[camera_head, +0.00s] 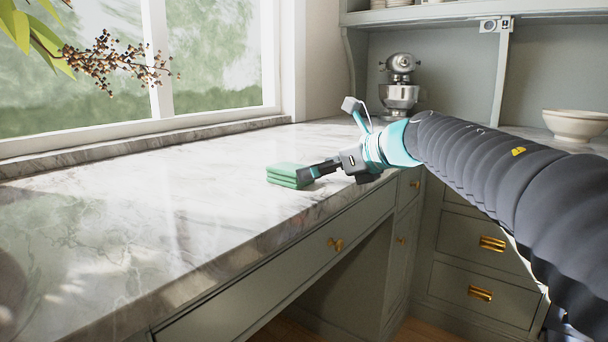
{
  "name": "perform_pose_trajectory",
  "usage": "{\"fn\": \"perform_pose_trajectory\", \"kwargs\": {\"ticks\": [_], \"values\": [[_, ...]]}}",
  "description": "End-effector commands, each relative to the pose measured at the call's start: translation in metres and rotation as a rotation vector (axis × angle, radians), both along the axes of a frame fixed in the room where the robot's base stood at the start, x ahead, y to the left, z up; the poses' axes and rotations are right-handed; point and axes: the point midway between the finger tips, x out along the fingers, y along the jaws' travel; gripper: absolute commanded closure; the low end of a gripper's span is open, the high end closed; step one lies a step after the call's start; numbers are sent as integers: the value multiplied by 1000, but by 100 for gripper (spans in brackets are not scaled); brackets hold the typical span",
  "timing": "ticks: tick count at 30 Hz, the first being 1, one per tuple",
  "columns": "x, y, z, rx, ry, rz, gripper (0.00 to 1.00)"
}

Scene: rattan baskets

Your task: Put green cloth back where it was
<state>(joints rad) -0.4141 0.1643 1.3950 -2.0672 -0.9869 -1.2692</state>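A folded green cloth (284,176) lies at the front part of the marble countertop (130,210), close to its front edge. It looks like a small stack of folded layers. My gripper (308,174) reaches in from the right, low over the counter, with its fingertips at the cloth's right side. The fingertips overlap the cloth's edge in this view. I cannot tell whether they are closed on it, beside it or only touching it. The cloth appears to rest on or just at the counter surface.
A stand mixer (400,88) stands at the back corner, and a white bowl (575,125) is on the right counter. A window (215,55) with a sill runs along the back left. A leafy branch with berries (110,62) hangs at upper left. The counter's left part is clear.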

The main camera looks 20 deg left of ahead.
Motion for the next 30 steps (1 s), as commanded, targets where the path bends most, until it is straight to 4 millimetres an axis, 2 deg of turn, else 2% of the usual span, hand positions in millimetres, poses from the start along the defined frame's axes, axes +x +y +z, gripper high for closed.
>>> {"fn": "perform_pose_trajectory", "kwargs": {"ticks": [3,9,15,23,26,29,30], "values": [[-5,-23,10,1,-2,-4,9],[-11,-50,22,1,-1,-2,9],[-15,-61,26,0,1,0,9],[-15,-63,28,7,3,-7,9],[-13,-67,39,72,33,-70,9],[-6,-83,63,234,110,-220,9],[-2,-94,75,322,158,-301,9]]}}
